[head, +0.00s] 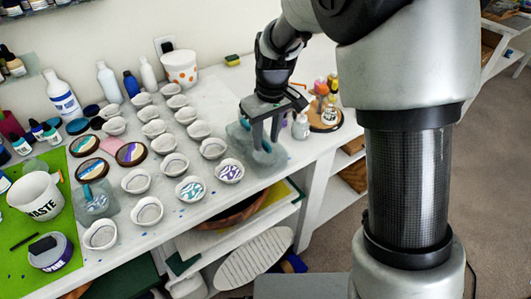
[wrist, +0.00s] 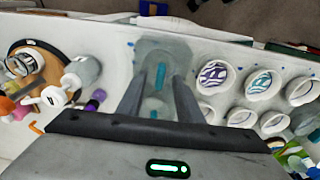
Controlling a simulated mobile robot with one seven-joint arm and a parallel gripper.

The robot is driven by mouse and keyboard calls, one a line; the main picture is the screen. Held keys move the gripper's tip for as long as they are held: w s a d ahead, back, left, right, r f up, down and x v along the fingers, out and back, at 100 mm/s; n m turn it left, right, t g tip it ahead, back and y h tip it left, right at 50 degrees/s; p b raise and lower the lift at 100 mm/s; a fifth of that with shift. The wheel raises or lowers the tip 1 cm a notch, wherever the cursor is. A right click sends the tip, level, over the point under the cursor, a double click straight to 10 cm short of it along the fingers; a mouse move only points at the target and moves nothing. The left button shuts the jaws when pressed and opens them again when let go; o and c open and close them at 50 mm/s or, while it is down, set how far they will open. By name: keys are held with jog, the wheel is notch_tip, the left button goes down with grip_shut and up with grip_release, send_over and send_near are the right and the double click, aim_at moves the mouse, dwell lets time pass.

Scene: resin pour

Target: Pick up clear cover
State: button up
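A clear cover (head: 273,161), a see-through bluish box with blue parts on top, stands near the right end of the white table. It also shows in the wrist view (wrist: 160,46), below my gripper. My gripper (head: 266,146) points down over this cover, its fingers spread on either side of a blue part. In the wrist view my gripper (wrist: 159,77) has a gap between its fingers, with blue between them. Whether the fingertips touch the cover cannot be told. A second clear cover (head: 104,208) with a blue part stands at the left, beside the green mat.
Rows of small white cups stand left of the cover; a patterned cup (head: 230,171) is close beside it. A round wooden tray (head: 326,119) with bottles stands on its right. A spotted white bucket (head: 180,68) stands behind. The table's front edge (head: 283,181) is near.

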jog(key=shift+f, duration=0.4)
jog(key=shift+c, duration=0.5)
grip_shut()
